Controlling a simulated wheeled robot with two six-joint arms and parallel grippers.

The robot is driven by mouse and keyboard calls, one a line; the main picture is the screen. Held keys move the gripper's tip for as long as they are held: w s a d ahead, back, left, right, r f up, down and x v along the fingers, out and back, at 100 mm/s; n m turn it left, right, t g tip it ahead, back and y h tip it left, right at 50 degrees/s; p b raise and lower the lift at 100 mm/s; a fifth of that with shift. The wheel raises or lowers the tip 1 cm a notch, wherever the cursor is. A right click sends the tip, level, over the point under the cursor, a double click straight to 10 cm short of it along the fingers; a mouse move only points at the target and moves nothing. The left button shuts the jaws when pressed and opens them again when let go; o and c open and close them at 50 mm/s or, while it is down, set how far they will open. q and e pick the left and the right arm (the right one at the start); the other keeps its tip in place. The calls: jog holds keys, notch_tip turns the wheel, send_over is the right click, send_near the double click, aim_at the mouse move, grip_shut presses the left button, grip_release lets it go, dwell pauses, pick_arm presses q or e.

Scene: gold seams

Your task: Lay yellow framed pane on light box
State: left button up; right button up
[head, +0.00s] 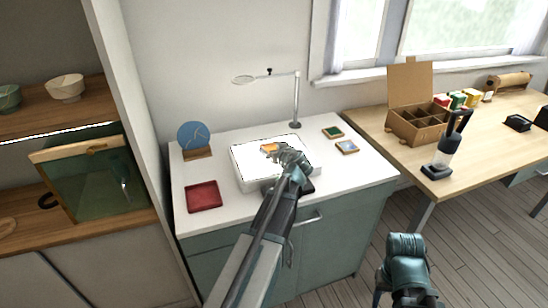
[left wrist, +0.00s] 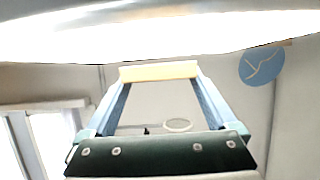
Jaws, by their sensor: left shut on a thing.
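The yellow framed pane (head: 270,147) shows as a small orange-yellow piece over the middle of the white light box (head: 246,168). My left gripper (head: 284,155) reaches over the box and is shut on the pane's near side. In the left wrist view the pane's pale yellow edge (left wrist: 158,71) lies between the two blue fingertips, and the bright light box (left wrist: 160,32) fills the top of the picture. I cannot tell whether the pane touches the box. My gripper hides part of the pane. My right gripper (head: 388,288) hangs low over the floor, away from the counter; its jaws are unclear.
A green framed pane (head: 333,132) and a blue pane (head: 347,147) lie right of the box. A red tray (head: 203,196) lies front left. A blue disc (head: 193,134) stands back left. A lamp (head: 296,100) rises behind. A cardboard box (head: 405,125) stands on the right table.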

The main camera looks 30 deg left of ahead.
pick_arm(q)
jog(key=shift+f, duration=0.75)
pick_arm(e)
jog(key=shift+f, duration=0.7)
pick_arm(q)
jog(key=shift+f+b, duration=0.2)
jog(key=shift+b, duration=0.2)
jog(key=o, duration=1.1)
jog(key=shift+r, duration=0.1)
pick_arm(e)
jog(key=shift+f, duration=0.15)
pick_arm(q)
jog(key=shift+d+r+p, duration=0.1)
jog(key=shift+r+p, duration=0.15)
jog(key=shift+p, duration=0.15)
jog(key=p+v, duration=0.4)
jog(key=v, duration=0.7)
jog(key=shift+s+d+r, duration=0.15)
jog(key=shift+s+d, duration=0.1)
jog(key=shift+s, duration=0.05)
pick_arm(e)
notch_tip(320, 180, up, 5)
jog(key=shift+f, duration=0.1)
pick_arm(q)
jog(key=shift+d, duration=0.1)
